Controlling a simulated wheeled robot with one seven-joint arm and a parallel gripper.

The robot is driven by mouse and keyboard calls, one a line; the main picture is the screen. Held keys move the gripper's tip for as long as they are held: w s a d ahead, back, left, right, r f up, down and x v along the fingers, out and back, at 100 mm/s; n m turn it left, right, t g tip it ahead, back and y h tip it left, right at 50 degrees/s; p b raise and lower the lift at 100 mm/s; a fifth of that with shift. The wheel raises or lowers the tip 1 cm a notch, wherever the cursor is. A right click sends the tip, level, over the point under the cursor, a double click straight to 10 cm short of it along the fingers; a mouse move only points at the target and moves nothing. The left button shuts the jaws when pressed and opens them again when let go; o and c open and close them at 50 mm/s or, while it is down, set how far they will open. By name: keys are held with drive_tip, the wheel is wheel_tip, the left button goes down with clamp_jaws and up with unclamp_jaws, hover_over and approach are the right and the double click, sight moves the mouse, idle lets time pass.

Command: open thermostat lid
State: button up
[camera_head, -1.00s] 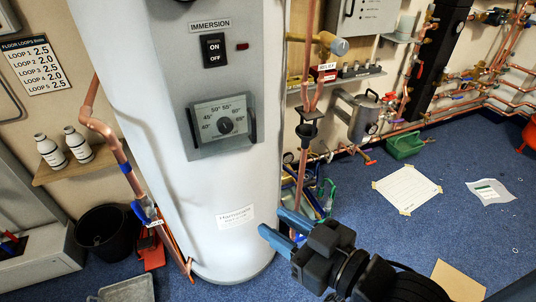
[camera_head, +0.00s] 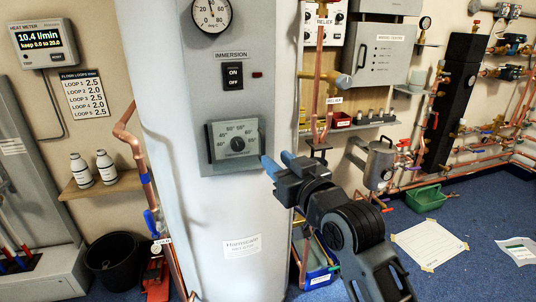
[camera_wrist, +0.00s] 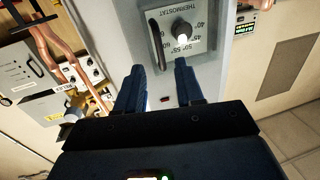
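The thermostat lid (camera_head: 218,129) is a grey framed panel on the white cylinder, with a dial and a dark knob (camera_head: 238,144) showing in it. It looks closed. A dark upright handle (camera_head: 261,138) is at its right edge. My gripper (camera_head: 279,163) is just right of and below the handle, with blue fingers pointing at the cylinder. In the wrist view the picture is turned over; the handle (camera_wrist: 157,43) lies between the lines of the two spread fingers (camera_wrist: 158,75), slightly beyond their tips. Nothing is held. Whether a fingertip touches the handle I cannot tell.
The white cylinder (camera_head: 215,210) fills the middle. The immersion switch (camera_head: 233,76) and a gauge (camera_head: 212,14) are above the lid. Copper pipes (camera_head: 320,90) run close on the right, with a metal canister (camera_head: 379,165) beyond. A shelf with bottles (camera_head: 100,186) is at left.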

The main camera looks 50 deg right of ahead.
sight(264, 149)
drive_tip(key=x, duration=0.6)
clamp_jaws()
idle(0.3)
idle(1.1)
